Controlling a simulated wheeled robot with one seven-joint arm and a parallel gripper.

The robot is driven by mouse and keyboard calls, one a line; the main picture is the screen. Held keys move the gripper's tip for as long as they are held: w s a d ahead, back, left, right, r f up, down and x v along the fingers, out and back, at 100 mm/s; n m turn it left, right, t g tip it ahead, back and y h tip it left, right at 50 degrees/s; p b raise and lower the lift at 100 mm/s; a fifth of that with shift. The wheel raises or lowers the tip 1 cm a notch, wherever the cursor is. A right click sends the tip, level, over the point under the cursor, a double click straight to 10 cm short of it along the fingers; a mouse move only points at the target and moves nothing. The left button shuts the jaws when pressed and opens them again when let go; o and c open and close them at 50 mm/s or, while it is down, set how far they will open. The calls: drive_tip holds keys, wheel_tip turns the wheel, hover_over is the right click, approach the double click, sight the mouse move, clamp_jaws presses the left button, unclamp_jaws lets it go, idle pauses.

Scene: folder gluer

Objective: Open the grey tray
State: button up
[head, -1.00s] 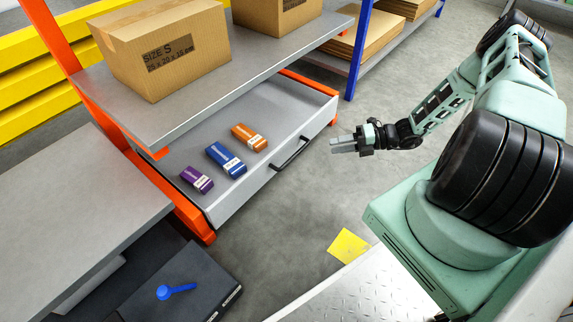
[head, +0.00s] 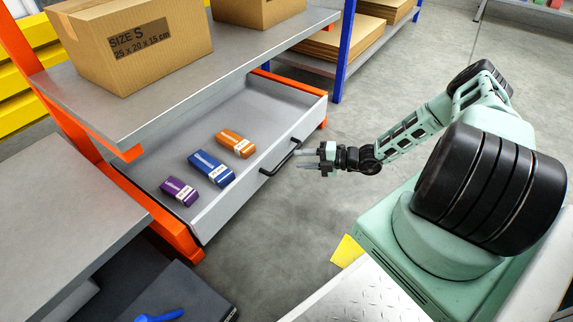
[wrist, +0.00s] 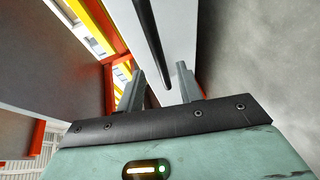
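The grey tray (head: 222,206) is a drawer under the grey shelf of an orange rack. It stands out from under the shelf, its inside showing. Its black bar handle (head: 281,157) is on the front panel. An orange box (head: 236,144), a blue box (head: 211,168) and a purple box (head: 179,191) lie inside. My gripper (head: 299,158) is open and empty, just right of the handle in the head view. In the wrist view the handle (wrist: 150,40) runs down toward the gap between my open fingers (wrist: 160,76); I cannot tell whether they touch it.
Cardboard boxes (head: 128,42) stand on the shelf (head: 190,84) above the tray. A grey bench (head: 60,225) is at left, with a dark case (head: 185,297) below it. The blue-posted rack (head: 344,50) is behind. Grey floor in front of the tray is clear.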

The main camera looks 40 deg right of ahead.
sight(287, 158)
drive_tip(key=b+x, duration=0.2)
drive_tip(key=x, duration=0.4)
drive_tip(key=shift+c, duration=0.4)
drive_tip(key=shift+s, duration=0.1)
clamp_jaws()
